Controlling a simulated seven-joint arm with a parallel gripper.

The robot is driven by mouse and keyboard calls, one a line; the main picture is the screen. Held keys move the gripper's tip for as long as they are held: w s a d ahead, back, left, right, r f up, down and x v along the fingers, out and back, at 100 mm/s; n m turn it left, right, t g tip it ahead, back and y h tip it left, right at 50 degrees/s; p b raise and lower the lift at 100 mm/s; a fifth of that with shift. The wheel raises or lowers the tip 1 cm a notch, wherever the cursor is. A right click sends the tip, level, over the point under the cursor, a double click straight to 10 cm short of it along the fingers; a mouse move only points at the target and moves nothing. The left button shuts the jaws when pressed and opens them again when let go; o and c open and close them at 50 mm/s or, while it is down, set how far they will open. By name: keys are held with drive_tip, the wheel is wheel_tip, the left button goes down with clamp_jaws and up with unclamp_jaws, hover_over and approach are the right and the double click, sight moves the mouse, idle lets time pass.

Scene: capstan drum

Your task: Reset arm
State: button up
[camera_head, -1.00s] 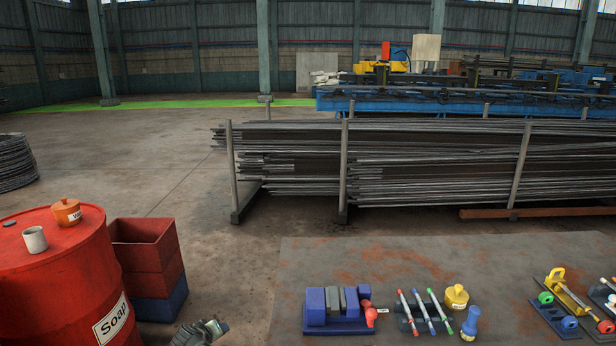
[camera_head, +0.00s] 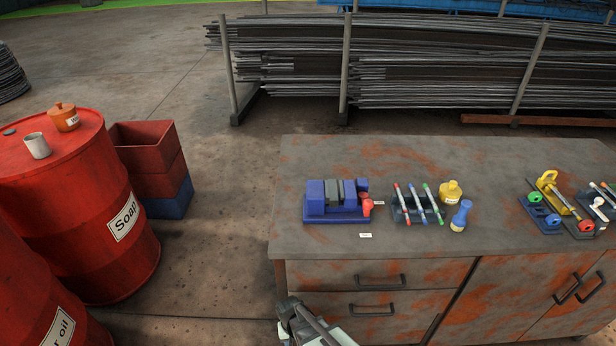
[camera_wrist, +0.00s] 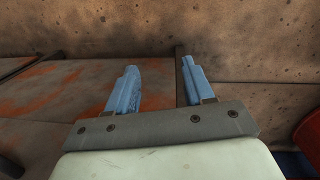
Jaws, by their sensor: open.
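My gripper (camera_head: 300,318) shows at the bottom edge of the head view, in front of the drawers of a rusty grey workbench (camera_head: 480,158). It is below the bench top and left of the middle of the picture. In the wrist view my gripper (camera_wrist: 158,66) has two blue fingers spread apart with nothing between them. A rust-stained grey surface lies below and to the left of the fingers there, and brown floor shows behind them. The rest of my arm is mostly out of the head view.
On the bench stand a blue vise-like block (camera_head: 318,208), a rack of coloured pens (camera_head: 418,210), a yellow bottle (camera_head: 450,191), a blue bottle (camera_head: 460,216) and a yellow-handled fixture (camera_head: 548,184). Red drums and stacked crates (camera_head: 150,160) stand left. Floor between crates and bench is clear.

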drive_tip(key=s+d+f+m+g+y, duration=0.1)
drive_tip(key=s+d+g, duration=0.5)
drive_tip(key=s+d, duration=1.5)
drive_tip(key=shift+f+m, duration=0.3)
drive_tip(key=shift+f, duration=0.15)
